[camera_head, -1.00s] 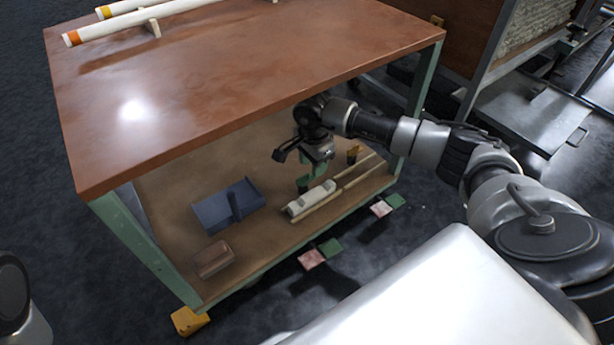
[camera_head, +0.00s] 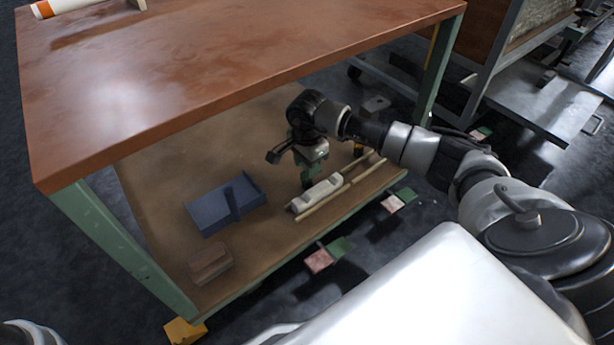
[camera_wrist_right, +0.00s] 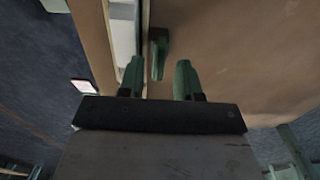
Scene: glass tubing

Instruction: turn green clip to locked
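The green clip (camera_wrist_right: 159,52) shows in the right wrist view as a short dark green lever beside a white block (camera_wrist_right: 122,28). It lies just ahead of my right gripper (camera_wrist_right: 158,80), in line with the gap between its two green fingers. The fingers are apart and nothing is clamped between them. In the head view my right gripper (camera_head: 311,168) points down over the lower shelf, beside the white block (camera_head: 316,194). The clip is small and dark there, under the fingertips. Whether the fingers touch it cannot be told. My left gripper is not in view.
The brown tabletop (camera_head: 200,75) overhangs the lower shelf (camera_head: 160,190). A blue divided tray (camera_head: 212,215) and a brown block (camera_head: 210,263) stand left on the shelf. Thin rails (camera_head: 355,175) run beside the white block. A green table leg (camera_head: 437,70) stands right of my arm.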

